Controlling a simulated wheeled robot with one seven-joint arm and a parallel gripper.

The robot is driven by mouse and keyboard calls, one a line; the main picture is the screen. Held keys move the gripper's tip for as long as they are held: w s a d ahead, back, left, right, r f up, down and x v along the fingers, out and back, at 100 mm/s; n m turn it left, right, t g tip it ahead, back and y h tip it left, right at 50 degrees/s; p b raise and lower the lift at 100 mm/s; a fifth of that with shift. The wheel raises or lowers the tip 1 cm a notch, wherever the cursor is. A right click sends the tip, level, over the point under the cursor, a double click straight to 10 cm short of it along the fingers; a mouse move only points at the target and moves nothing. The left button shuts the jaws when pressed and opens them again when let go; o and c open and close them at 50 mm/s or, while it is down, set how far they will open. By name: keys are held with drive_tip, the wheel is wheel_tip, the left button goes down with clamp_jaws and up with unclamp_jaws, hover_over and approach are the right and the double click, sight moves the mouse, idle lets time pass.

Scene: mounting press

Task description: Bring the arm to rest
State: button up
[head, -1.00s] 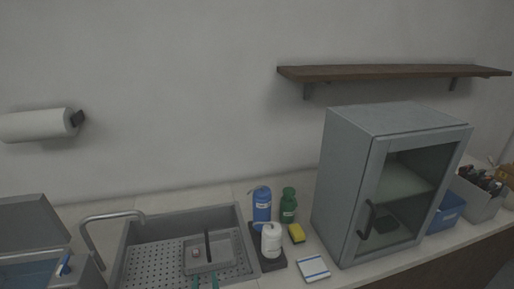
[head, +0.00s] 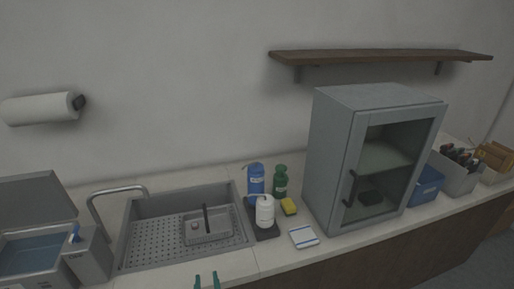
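Two teal fingertips of my gripper (head: 207,281) show at the bottom edge of the head view, in front of the sink's near rim. They stand apart with nothing visible between them, so the gripper looks open and empty. The rest of my arm is below the frame. The gripper is apart from the grey sink (head: 132,243) as seen here, though its exact height over the counter is hard to tell.
In the sink sits a small grey tray (head: 222,236) with a dark upright handle. Blue, green and white bottles (head: 265,211) and a yellow sponge (head: 289,207) stand to its right. A grey glass-door cabinet (head: 333,150) looks shut. A bath (head: 35,255) is at left.

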drive_tip(key=s+d+f+m+t+h, duration=0.1)
drive_tip(key=s+d+f, duration=0.25)
drive_tip(key=s, duration=0.45)
drive_tip(key=s+d+f+h, duration=0.1)
drive_tip(key=s+d+f, duration=0.1)
drive_tip(key=s+d, duration=0.35)
drive_tip(key=s+d+f+m+t+h, duration=0.1)
drive_tip(key=s+d+f, duration=0.2)
drive_tip(key=s, duration=0.6)
drive_tip(key=s+d+r+m, duration=0.1)
drive_tip(key=s+d+r, duration=0.1)
drive_tip(key=s, duration=0.7)
drive_tip(key=shift+s+r+h, duration=0.3)
drive_tip(key=shift+s+r, duration=0.05)
